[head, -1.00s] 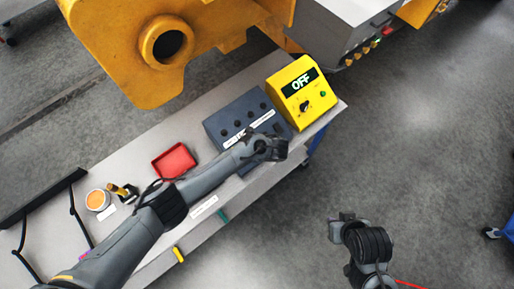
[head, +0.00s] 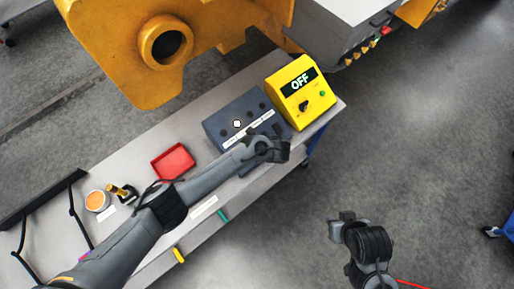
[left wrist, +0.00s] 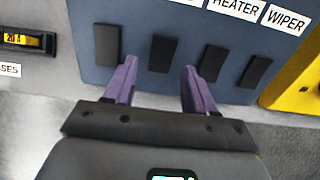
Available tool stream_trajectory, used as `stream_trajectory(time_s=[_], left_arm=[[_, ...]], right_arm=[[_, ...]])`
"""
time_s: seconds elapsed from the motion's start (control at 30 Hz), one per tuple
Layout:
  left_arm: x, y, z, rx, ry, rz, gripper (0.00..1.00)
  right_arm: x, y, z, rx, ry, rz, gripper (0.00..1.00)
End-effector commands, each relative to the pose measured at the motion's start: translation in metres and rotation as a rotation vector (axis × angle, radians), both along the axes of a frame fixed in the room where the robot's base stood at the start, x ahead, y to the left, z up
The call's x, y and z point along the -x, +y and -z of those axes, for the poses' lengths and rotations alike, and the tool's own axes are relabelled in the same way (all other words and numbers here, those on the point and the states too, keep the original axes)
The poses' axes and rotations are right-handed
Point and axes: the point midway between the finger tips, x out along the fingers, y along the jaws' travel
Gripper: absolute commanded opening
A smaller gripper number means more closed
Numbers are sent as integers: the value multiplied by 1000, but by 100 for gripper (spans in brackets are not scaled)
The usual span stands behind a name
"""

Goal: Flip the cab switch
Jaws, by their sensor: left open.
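A dark blue-grey switch panel (head: 217,126) lies on the bench, with several round lamps; one lamp (head: 237,124) glows white. The left wrist view shows its black rocker switches (left wrist: 162,53) in a row. Labels HEATER (left wrist: 235,6) and WIPER (left wrist: 285,19) are readable; the others are cut off, so I cannot tell which switch is cab. My left gripper (head: 274,150) is over the panel's front edge. In the wrist view its open purple fingers (left wrist: 168,75) are either side of one rocker, with nothing held. My right gripper (head: 343,224) hangs over the floor, its jaws unclear.
A red tray (head: 173,162) and an orange-topped tub (head: 97,200) are on the bench (head: 150,140). A large yellow casting (head: 115,60) looms behind.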

Motion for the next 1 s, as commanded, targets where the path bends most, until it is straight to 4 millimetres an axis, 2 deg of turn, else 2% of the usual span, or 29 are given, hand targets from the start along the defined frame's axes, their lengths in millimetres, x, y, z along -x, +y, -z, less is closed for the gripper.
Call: stream_trajectory(time_s=[0.5, 0.7, 1.0], left_arm=[[29, -29, -71, 3, 0, 2, 55], [34, -33, -84, 0, 0, 1, 55], [34, -34, -85, 0, -1, 1, 55]], right_arm=[[0, 1, -10, -7, 0, 4, 23], [0, 1, -11, -5, 1, 3, 23], [0, -1, -11, 3, 1, -2, 23]])
